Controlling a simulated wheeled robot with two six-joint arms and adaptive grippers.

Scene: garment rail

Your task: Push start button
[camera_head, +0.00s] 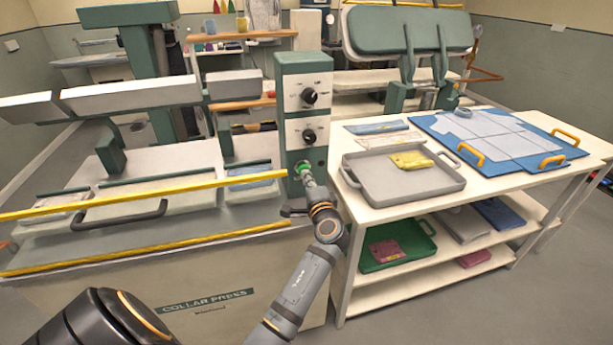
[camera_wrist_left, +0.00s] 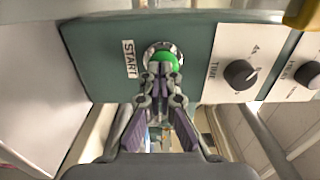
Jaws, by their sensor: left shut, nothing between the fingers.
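The green start button (camera_wrist_left: 167,58) sits in a round metal ring on the dark green control panel (camera_wrist_left: 95,55), next to a white START label (camera_wrist_left: 130,59). In the head view the panel is the upright green box (camera_head: 289,68), and the button's green (camera_head: 303,168) shows low on its front. My left gripper (camera_wrist_left: 160,70) is shut and empty, its fingertips right at the button and hiding part of it. I cannot tell whether the button is pressed in. In the head view the left gripper (camera_head: 307,176) reaches up to the panel. My right gripper is not in view.
Two black knobs (camera_head: 310,96) sit above the button. The collar press (camera_head: 150,170) with yellow bars (camera_head: 150,194) is left of the panel. A white table (camera_head: 385,212) with a grey tray (camera_head: 372,180) and a blue board (camera_head: 530,160) stands close on the right.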

